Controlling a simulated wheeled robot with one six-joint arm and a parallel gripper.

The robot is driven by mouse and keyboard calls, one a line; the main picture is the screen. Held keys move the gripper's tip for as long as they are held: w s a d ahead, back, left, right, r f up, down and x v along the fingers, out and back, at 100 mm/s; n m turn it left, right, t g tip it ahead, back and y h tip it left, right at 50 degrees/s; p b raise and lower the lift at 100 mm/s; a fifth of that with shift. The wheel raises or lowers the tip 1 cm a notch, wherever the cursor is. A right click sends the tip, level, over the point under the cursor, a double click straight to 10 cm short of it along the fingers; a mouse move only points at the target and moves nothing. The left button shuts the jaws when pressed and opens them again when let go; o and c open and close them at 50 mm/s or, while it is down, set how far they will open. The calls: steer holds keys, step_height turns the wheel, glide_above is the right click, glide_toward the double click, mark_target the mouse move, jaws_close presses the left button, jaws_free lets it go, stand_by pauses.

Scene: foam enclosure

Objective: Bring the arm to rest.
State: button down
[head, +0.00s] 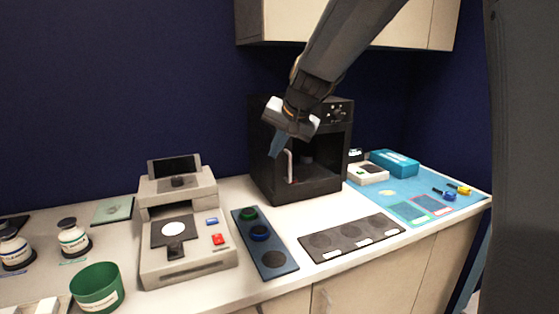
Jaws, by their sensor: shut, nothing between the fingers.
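My gripper (276,146) hangs from my arm, which reaches in from the top right of the head view. It is above the counter, in front of the black oven-like box (263,165). Its fingers point down and a little left, and they are shut with nothing held. The gripper covers part of the box's open front. I cannot tell how far the fingertips are from the box.
A grey press-like device (186,262), a dark strip with coloured discs (277,258) and a dark panel with round spots (350,238) lie on the white counter (222,290). A green cup (97,288) and bottles (72,238) stand left. A blue mat (400,190) lies right.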

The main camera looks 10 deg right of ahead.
steer(key=s+d+f+n+g+h, duration=0.1)
steer(key=s+d+f+g, duration=0.1)
steer(key=s+f, duration=0.5)
steer(key=s+d+f+n+g, duration=0.2)
steer(key=s+f, duration=0.5)
steer(key=s, duration=0.6)
steer(key=s+d+f+n+g+h, duration=0.1)
steer(key=s+d+f+n+g, duration=0.1)
steer(key=s+f, duration=0.5)
steer(key=s+d, duration=0.1)
steer(key=s, duration=0.2)
steer(key=shift+s+h, duration=0.15)
steer(key=shift+h, duration=0.15)
steer(key=shift+d, duration=0.1)
